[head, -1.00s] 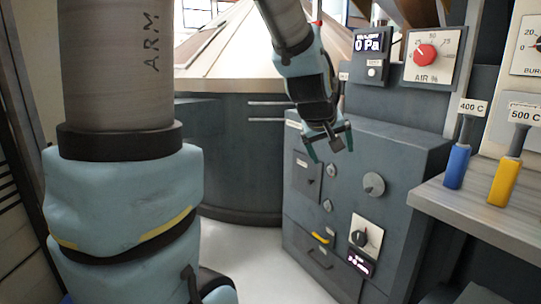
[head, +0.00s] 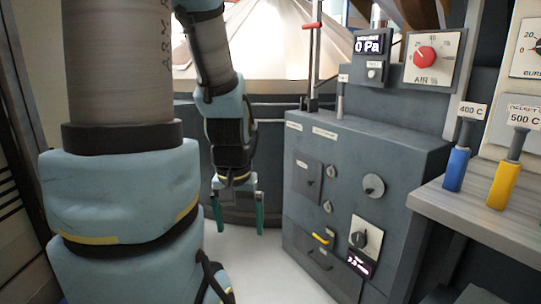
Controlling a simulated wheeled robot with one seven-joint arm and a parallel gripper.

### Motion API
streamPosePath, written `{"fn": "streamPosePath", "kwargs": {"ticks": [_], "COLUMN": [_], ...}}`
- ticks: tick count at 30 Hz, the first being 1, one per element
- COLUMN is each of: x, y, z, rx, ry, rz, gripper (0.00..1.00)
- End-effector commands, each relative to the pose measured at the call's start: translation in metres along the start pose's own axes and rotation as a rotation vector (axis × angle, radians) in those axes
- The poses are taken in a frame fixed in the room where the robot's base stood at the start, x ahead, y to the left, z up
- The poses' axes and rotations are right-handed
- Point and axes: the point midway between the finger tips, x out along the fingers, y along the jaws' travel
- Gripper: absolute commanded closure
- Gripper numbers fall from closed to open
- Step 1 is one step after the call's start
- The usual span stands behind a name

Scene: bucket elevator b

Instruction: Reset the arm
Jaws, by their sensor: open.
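My gripper (head: 239,226) hangs at the end of my arm (head: 228,125), left of the grey control cabinet (head: 338,240). Its two teal fingers point down and are apart, with nothing between them. It is in front of the dark round base of the pale cone-shaped vessel (head: 255,45) and apart from the cabinet in the picture. The upper part of my arm fills the left of the view and hides what is behind it.
The cabinet face carries knobs (head: 373,186), a dial (head: 364,237) and a yellow handle (head: 321,238). A red-handled lever (head: 313,50) rises behind it. A blue-handled tool (head: 457,168) and a yellow-handled tool (head: 503,186) stand on the right shelf (head: 480,222). Pale floor shows below my gripper.

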Motion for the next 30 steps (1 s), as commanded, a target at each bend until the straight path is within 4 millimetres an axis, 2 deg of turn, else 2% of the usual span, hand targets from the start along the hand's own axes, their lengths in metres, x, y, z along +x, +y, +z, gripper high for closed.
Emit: {"fn": "streamPosePath", "kwargs": {"ticks": [1, 9, 12, 18, 30], "x": [-0.019, -0.09, -0.108, -0.122, -0.12], "y": [0.0, 0.001, 0.001, 0.001, 0.001], "z": [-0.003, -0.013, -0.015, -0.017, -0.017], "rx": [0.0, 0.0, 0.0, -0.001, -0.001], "ry": [0.001, 0.001, 0.001, 0.001, 0.002], "rz": [0.0, 0.0, 0.0, 0.0, 0.0], "gripper": [0.05, 0.05, 0.05, 0.05, 0.05]}}
